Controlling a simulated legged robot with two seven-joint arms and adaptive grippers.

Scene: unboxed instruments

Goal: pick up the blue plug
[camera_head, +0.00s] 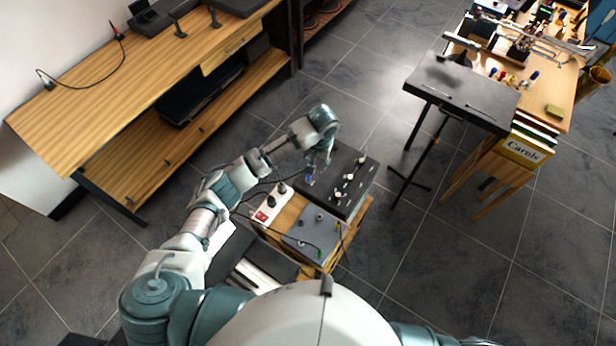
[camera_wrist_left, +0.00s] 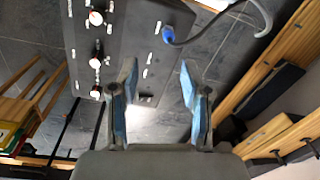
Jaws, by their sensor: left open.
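The blue plug (camera_wrist_left: 168,35) shows in the left wrist view, on the end of a grey cable near the edge of a dark panel. My left gripper (camera_wrist_left: 158,70) is open and empty, with its two blue fingers apart; the plug lies beyond the fingertips and roughly between their lines. In the head view my left gripper (camera_head: 316,172) is over the left side of the black panel box (camera_head: 362,178). The plug is too small there to tell from the blue fingers. My right gripper is out of view.
A grey box (camera_head: 310,235) and a white-and-red socket strip (camera_head: 268,205) sit beside the panel on a wooden stand. A long wooden bench (camera_head: 130,75) runs along the left. A black-topped stand (camera_head: 460,90) and a cluttered table are at right. Tiled floor lies between.

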